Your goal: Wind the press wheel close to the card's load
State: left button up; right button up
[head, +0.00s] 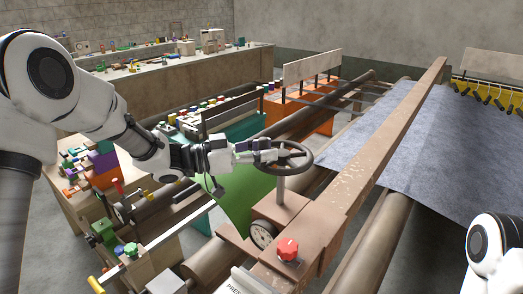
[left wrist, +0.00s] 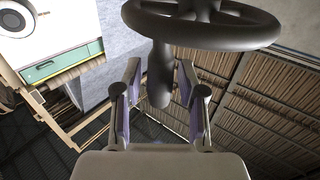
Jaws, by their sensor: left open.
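The dark press wheel (head: 309,160) sits level on a post above the brown press frame. It also shows at the top of the left wrist view (left wrist: 205,34). Its grip handle (left wrist: 160,75) hangs between the two fingers of my left gripper (head: 258,151); the fingers stand apart on either side with visible gaps. A round dial gauge (head: 262,234) with a pale face is below the wheel; its reading is too small to tell. A white card (head: 238,284) is cut off at the bottom edge, with only "PRES" showing, so its load cannot be read. My right gripper is out of view.
A red knob (head: 288,247) stands on the frame in front of the wheel post. A long brown beam (head: 370,150) runs to the back right beside grey felt (head: 455,155). Green felt (head: 250,200) lies under the wheel. Cluttered benches stand at the left.

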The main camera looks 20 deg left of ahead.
pick_arm(q)
jog(key=shift+d, duration=0.15)
jog(key=v, duration=1.1)
jog(key=shift+a, duration=0.4)
jog(key=shift+s+f, duration=0.15)
jog(key=shift+a, duration=0.15)
